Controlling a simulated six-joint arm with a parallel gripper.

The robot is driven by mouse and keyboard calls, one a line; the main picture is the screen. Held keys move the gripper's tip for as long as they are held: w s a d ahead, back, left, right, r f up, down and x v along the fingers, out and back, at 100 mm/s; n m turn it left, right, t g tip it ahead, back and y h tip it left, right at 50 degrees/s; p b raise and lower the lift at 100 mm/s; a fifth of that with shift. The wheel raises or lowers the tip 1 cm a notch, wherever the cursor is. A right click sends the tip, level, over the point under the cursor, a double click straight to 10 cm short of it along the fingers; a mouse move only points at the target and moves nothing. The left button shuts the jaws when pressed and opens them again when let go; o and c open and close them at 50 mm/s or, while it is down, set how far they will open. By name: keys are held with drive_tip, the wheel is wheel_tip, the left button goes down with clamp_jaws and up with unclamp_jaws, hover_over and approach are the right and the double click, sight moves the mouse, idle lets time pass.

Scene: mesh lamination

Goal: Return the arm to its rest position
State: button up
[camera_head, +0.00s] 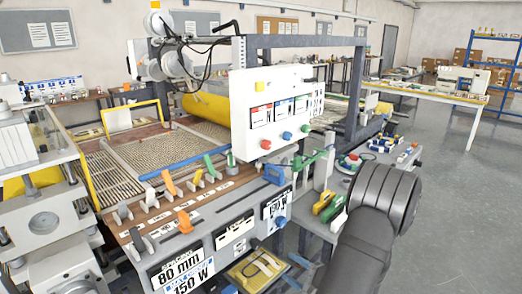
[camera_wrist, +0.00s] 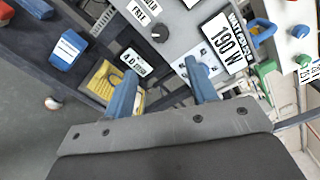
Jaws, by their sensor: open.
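My gripper (camera_wrist: 162,95) shows in the wrist view with two blue fingers standing apart and nothing between them. It hangs in front of the machine's front panel (camera_wrist: 188,48), with a "190 W" label (camera_wrist: 225,42) beyond the right finger. My arm shows as a black link at the lower right of the head view, and the gripper itself is not visible there. Whether the fingers touch anything below cannot be told.
The laminating machine has a white control box (camera_head: 272,112) and a bench with orange and green levers (camera_head: 210,166). A yellow tray (camera_head: 256,270) sits low in front. A blue block (camera_wrist: 68,50) lies left of the gripper. Grey floor (camera_head: 455,220) at right is clear.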

sight(258, 245)
drive_tip(key=x, duration=1.4)
drive_tip(key=shift+w+a, duration=0.1)
drive_tip(key=shift+w, duration=0.05)
drive_tip(key=f+v, duration=0.1)
drive_tip(key=v, duration=1.6)
drive_tip(key=x, duration=1.1)
drive_tip(key=r+x, duration=0.1)
drive_tip(key=x, duration=0.5)
drive_tip(key=shift+w+a, duration=0.1)
drive_tip(key=shift+a, duration=0.1)
drive_tip(key=shift+d+m, duration=0.2)
drive_tip(key=shift+m, duration=0.6)
drive_tip(key=m, duration=1.1)
drive_tip(key=shift+y, duration=0.3)
drive_tip(key=shift+o, duration=0.2)
